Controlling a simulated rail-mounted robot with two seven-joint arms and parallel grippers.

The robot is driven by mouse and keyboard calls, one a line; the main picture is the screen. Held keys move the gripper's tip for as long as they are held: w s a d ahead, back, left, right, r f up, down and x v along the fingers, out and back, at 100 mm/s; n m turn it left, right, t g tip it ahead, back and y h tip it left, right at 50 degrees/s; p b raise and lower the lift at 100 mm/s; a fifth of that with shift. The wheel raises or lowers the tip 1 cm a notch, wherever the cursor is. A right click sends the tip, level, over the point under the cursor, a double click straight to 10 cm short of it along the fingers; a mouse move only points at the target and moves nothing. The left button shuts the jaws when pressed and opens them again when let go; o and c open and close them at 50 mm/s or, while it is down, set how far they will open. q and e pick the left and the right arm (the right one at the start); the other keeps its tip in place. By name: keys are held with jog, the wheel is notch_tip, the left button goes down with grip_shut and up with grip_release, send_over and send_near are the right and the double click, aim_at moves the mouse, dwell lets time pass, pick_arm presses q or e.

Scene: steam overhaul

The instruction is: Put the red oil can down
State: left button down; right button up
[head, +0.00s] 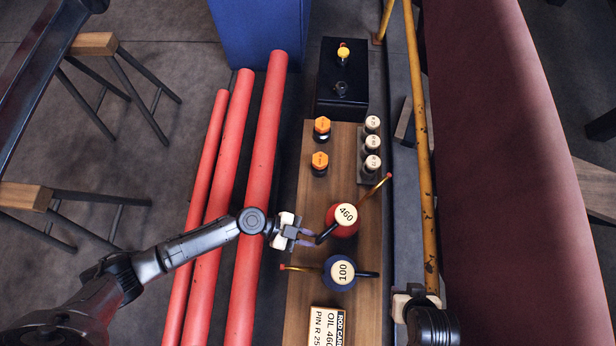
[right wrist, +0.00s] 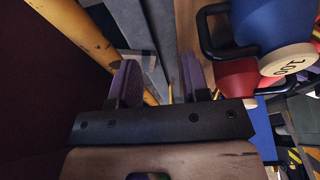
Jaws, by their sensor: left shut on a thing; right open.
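The red oil can (head: 347,231) has a cream cap marked 460, a brass spout pointing up and right, and a black handle on its lower left. My left gripper (head: 308,238) is shut on that handle. The can is over the wooden bench top; whether its base touches the wood is hidden. The blue oil can (head: 327,280), capped 100, stands close below it in the head view. In the right wrist view the red can (right wrist: 236,78) shows partly behind the blue can (right wrist: 262,28). My right gripper (right wrist: 158,88) is open and empty beside the yellow rail.
The wooden bench top (head: 310,205) also carries two orange-capped bottles (head: 321,128), a rack of cream-capped bottles (head: 372,144) and a label card (head: 327,327). A black box (head: 343,98) stands beyond. Red pipes (head: 258,170) run left, a yellow rail (head: 421,140) right.

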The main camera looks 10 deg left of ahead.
pick_arm(q)
notch_tip(320, 180, down, 2)
jog(key=shift+f+b, duration=0.1)
jog(key=shift+b, duration=0.3)
jog(key=c, duration=1.1)
grip_release()
jog(key=p+v, duration=0.2)
jog(key=v, duration=1)
